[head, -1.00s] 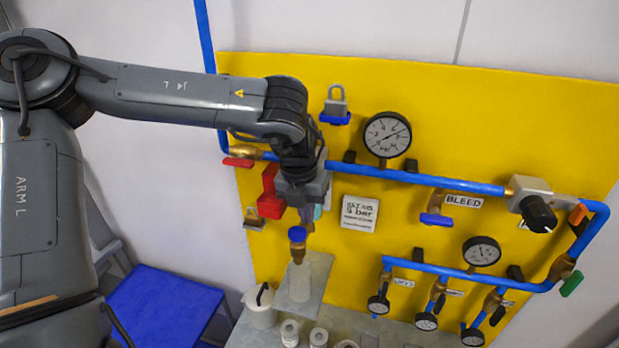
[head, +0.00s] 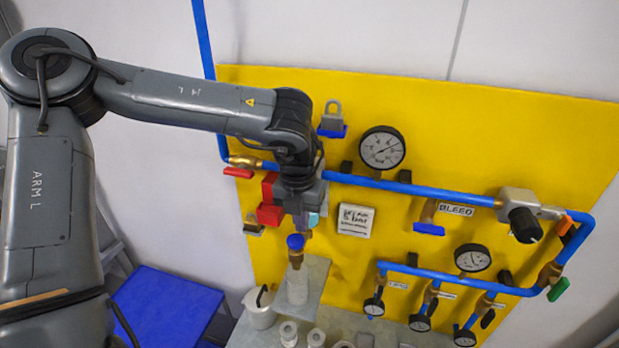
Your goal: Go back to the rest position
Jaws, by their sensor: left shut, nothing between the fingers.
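My left gripper (head: 305,226) hangs in front of the left part of the yellow panel (head: 520,120), fingers pointing down. It is shut and empty. Just below it, apparently apart from it, is a blue-topped brass fitting (head: 296,244) above a pale cylinder (head: 297,285) on a grey ledge. A red block (head: 268,214) shows on the panel directly left of the gripper, partly hidden by it. My right gripper is not in view.
A blue pipe (head: 410,187) with gauges (head: 382,147) and valves crosses the panel behind my left wrist. A padlock (head: 332,117) hangs above. A white jug (head: 259,308) and small containers stand below. A blue stool (head: 165,308) is at lower left.

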